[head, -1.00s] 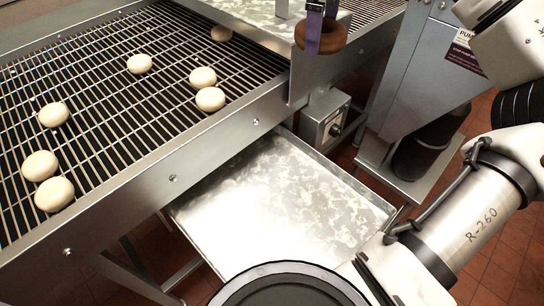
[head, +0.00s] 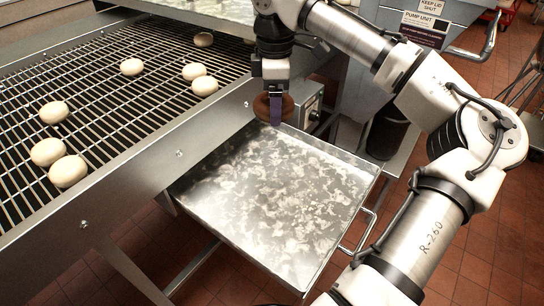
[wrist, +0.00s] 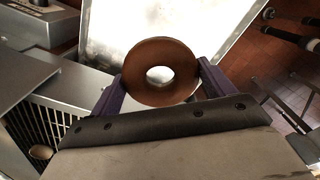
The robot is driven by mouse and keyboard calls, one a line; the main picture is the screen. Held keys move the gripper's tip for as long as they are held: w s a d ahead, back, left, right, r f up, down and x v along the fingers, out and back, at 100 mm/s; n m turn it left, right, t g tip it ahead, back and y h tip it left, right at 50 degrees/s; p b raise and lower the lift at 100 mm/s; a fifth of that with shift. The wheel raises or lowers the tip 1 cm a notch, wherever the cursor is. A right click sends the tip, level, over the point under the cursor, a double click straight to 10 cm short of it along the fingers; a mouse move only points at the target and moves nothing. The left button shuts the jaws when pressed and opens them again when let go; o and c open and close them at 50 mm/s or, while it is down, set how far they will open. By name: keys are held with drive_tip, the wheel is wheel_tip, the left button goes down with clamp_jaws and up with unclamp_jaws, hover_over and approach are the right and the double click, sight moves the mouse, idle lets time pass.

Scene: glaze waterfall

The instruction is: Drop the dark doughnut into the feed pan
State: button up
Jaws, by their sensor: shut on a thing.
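The dark doughnut (head: 261,107) is brown and ring-shaped. My gripper (head: 275,106) is shut on it, with purple fingers at its outer sides. In the wrist view, the doughnut (wrist: 135,68) sits between both fingertips of my gripper (wrist: 162,74), its hole facing the camera. The feed pan (head: 285,205) looks to be the shallow, bright metal pan beside the conveyor, with mottled glare and small pale specks. The pan (wrist: 105,35) also shows beyond the doughnut in the wrist view.
A wire conveyor (head: 110,110) at left carries several pale doughnuts (head: 68,171). Its metal side rail (head: 150,165) runs along the pan's left. A control box (head: 308,112) and a pump cabinet stand beyond the pan. A handle (head: 362,232) juts from its right side.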

drive_tip(key=f+n+b, duration=0.1)
drive_tip(key=f+b, duration=0.2)
drive_tip(key=f, duration=0.4)
drive_tip(key=w+f+n+b, duration=0.1)
drive_tip(key=f+b, duration=0.2)
drive_tip(key=f, duration=0.3)
drive_tip(key=w+f+n+b, duration=0.1)
drive_tip(key=f+b, duration=0.2)
drive_tip(key=f, duration=0.4)
drive_tip(key=shift+f+n+b, duration=0.3)
drive_tip(key=shift+f+b, duration=0.05)
drive_tip(key=o, duration=0.9)
drive_tip(key=shift+r, duration=0.1)
